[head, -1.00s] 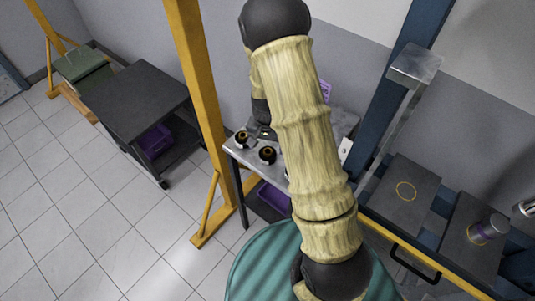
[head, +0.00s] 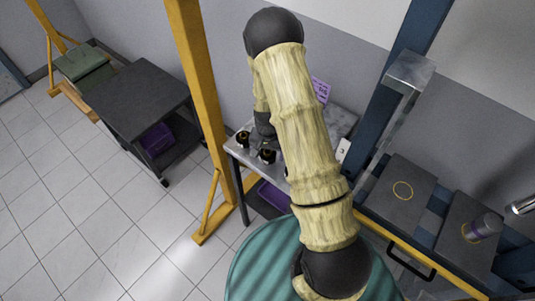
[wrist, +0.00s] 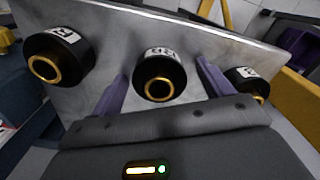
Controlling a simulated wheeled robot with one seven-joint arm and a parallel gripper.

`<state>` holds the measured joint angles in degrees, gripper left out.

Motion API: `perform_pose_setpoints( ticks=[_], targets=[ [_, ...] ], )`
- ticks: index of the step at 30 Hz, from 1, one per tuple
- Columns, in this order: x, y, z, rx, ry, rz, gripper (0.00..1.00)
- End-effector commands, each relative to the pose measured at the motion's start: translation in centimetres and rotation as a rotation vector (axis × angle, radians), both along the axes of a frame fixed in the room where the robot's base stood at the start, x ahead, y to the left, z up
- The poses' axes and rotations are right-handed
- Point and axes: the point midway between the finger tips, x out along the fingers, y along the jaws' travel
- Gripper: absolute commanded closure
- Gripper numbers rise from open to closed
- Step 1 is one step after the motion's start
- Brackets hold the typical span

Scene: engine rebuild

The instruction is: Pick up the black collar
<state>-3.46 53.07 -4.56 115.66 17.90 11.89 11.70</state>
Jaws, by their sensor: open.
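Three black collars with gold inner rings and white labels are on a grey metal table. In the wrist view one is at left (wrist: 58,58), one in the middle (wrist: 160,74) and one at right (wrist: 247,82), partly hidden by my gripper. My gripper (wrist: 161,72) is open, its purple fingers on either side of the middle collar with gaps showing. Whether they touch it I cannot tell. In the head view two collars show, one at the table's left edge (head: 243,138) and one close to my gripper (head: 267,156). My arm hides part of the table.
The grey table (head: 245,160) stands beside a yellow post (head: 203,90). A purple sign (head: 320,89) and a white card (head: 343,150) are at its back and right. A dark cart (head: 140,85) stands left. A teal round surface (head: 262,258) is in front.

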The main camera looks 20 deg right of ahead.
Motion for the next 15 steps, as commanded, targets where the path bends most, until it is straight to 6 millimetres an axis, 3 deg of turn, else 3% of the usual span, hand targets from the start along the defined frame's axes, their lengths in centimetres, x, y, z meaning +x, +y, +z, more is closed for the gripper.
perform_pose_setpoints(
  ticks=[12,13,15],
  targets=[
    [-0.02,0.01,0.01,0.0,0.0,0.0,0.21],
    [-0.02,0.01,0.01,0.0,0.0,0.0,0.23],
    [-0.02,0.01,0.01,0.0,0.0,0.0,0.36]
  ],
)
